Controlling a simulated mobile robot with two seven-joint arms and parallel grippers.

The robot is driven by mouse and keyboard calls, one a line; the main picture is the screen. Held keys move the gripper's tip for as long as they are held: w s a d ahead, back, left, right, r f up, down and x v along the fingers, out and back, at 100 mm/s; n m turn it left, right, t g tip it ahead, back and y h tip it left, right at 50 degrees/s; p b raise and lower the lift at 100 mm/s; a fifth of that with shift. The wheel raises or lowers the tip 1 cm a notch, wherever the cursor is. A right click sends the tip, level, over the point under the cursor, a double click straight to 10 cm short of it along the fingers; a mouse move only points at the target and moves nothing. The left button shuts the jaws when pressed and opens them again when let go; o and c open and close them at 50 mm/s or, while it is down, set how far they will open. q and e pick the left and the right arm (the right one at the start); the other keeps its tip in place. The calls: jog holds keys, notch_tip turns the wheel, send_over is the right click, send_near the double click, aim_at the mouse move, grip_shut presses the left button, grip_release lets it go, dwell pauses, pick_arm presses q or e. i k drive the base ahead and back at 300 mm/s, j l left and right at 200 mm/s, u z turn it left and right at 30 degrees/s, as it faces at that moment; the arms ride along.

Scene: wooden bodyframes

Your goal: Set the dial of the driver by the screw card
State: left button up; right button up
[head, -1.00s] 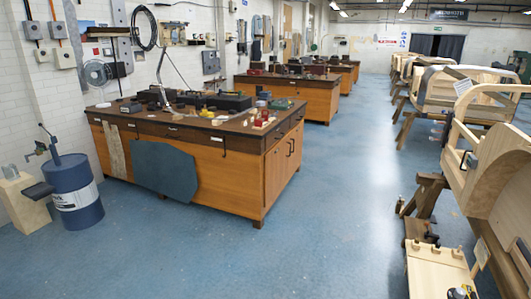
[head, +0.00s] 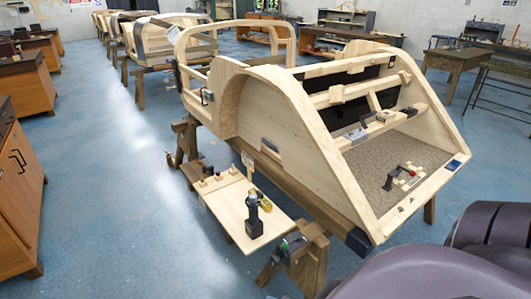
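A black and yellow driver (head: 254,216) stands upright on a pale wooden board (head: 228,208) beside the nearest bodyframe. Its dial is too small to read. A small pale card (head: 247,160) stands up behind the driver at the board's back edge. I take it for the screw card, but its markings cannot be read. A small yellow thing (head: 266,203) sits right beside the driver; I cannot tell what it is. Neither of my grippers shows in the head view.
The nearest wooden bodyframe (head: 290,130) rests on brown trestles (head: 308,258) behind the board. Small pegs (head: 204,185) line the board's back left. More bodyframes (head: 155,40) stand behind. Blue floor (head: 120,220) is clear to the left, up to wooden cabinets (head: 18,200).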

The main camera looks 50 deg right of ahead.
aim_at(253, 197)
jog(key=i+j+z, duration=0.15)
jog(key=j+z, duration=0.15)
jog(key=z, duration=0.2)
jog(key=j+z, duration=0.3)
jog(key=z, duration=0.15)
jog(key=i+j+z, duration=0.1)
jog(key=j+z, duration=0.35)
jog(key=j, duration=0.15)
jog(key=j+z, duration=0.45)
jog(key=j, duration=0.15)
